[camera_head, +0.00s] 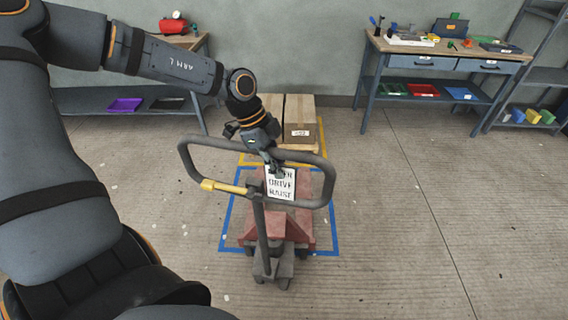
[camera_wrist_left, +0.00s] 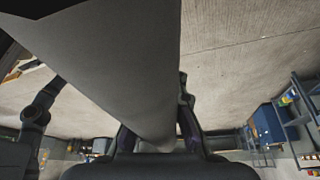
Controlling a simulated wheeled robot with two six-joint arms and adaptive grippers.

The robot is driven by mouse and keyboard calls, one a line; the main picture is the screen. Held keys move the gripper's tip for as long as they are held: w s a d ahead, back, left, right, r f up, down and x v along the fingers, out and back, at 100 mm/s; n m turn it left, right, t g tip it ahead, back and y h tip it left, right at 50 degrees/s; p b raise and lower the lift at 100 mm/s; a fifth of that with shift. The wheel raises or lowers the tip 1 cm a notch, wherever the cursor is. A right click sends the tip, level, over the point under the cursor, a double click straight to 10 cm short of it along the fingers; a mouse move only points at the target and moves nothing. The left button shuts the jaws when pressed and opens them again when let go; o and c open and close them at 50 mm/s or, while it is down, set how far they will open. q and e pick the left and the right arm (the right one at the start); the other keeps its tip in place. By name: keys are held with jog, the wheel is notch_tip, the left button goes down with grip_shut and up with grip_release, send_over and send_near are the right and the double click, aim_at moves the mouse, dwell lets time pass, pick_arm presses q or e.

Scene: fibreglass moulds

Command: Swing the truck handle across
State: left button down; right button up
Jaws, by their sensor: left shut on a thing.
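The pallet truck's handle (camera_head: 314,159) is a dark grey rounded loop on an upright shaft, with a yellow grip (camera_head: 222,187) on its lower left side. It stands over the red truck body (camera_head: 283,225) in the head view. My left gripper (camera_head: 272,162) reaches down from behind and is shut on the loop's upper bar. In the left wrist view the grey bar (camera_wrist_left: 125,70) runs large between the fingers (camera_wrist_left: 158,138). A white sign with black lettering (camera_head: 281,183) shows inside the loop. The gripper hides part of the upper bar. My right gripper is not in view.
Blue tape (camera_head: 226,215) outlines the floor around the truck. Cardboard boxes (camera_head: 299,112) stand behind it within yellow tape. A workbench (camera_head: 450,52) stands at the back right and a red toolbox (camera_head: 173,25) sits on another bench at left. The floor right of the truck is clear.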

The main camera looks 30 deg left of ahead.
pick_arm(q)
jog(key=shift+s+a+r+m, duration=0.25)
jog(key=shift+s+a+m, duration=0.3)
jog(key=shift+m, duration=0.05)
jog(key=shift+a, duration=0.1)
jog(key=s+a+m+g+p, duration=0.1)
jog(key=a+m+p, duration=0.1)
jog(key=p, duration=0.1)
jog(key=shift+s+m, duration=0.4)
